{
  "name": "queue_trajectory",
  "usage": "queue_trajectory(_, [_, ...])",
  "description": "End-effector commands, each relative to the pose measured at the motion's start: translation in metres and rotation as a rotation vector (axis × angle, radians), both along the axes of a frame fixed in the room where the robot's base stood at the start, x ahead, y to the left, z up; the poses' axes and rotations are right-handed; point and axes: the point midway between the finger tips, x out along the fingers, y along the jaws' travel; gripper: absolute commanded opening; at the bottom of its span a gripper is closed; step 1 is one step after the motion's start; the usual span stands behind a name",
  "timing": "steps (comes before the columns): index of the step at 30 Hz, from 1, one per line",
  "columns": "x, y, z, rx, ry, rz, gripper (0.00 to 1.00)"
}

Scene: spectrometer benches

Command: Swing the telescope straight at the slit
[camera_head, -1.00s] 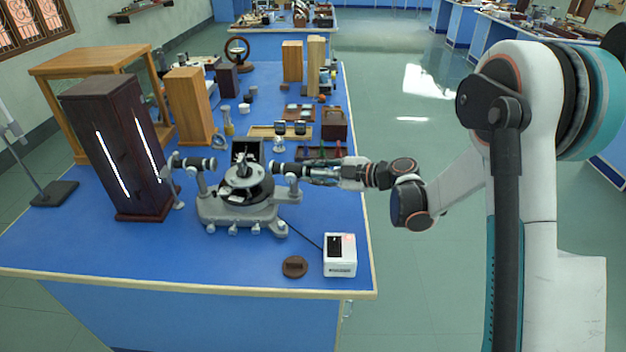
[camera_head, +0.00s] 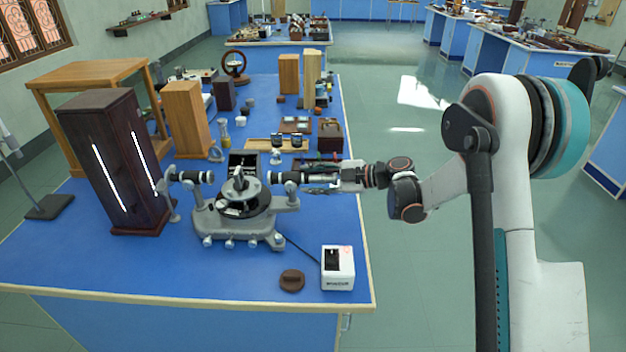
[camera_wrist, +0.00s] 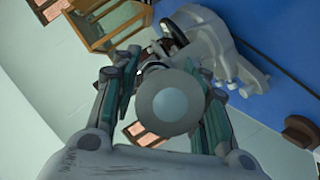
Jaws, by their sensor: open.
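The grey spectrometer (camera_head: 235,232) stands on the blue bench with its round table (camera_head: 240,190) at the centre. Its black collimator tube (camera_head: 190,177) lies on the left, toward the dark wooden lamp box with bright slits (camera_head: 112,180). Its telescope (camera_head: 285,178) extends to the right, roughly level with the collimator in the picture. My gripper (camera_head: 322,180) reaches in from the right at the telescope's outer end. In the wrist view, the grey round telescope end (camera_wrist: 168,102) sits between the spread fingers of my gripper (camera_wrist: 168,85). Contact with the fingers is not clear.
A white box (camera_head: 338,270) and a brown round piece (camera_head: 291,281) sit near the bench's front edge, with a cable running to the spectrometer. Wooden blocks (camera_head: 187,118), small trays and bottles fill the bench behind.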

Motion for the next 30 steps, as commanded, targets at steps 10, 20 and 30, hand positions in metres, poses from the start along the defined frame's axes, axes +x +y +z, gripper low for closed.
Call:
queue_trajectory(10, [-0.012,-0.040,0.012,0.000,0.000,-0.004,0.41])
queue_trajectory(20, [-0.031,-0.095,0.028,0.000,0.000,-0.001,0.41])
queue_trajectory(30, [-0.036,-0.110,0.032,0.000,0.000,0.000,0.41])
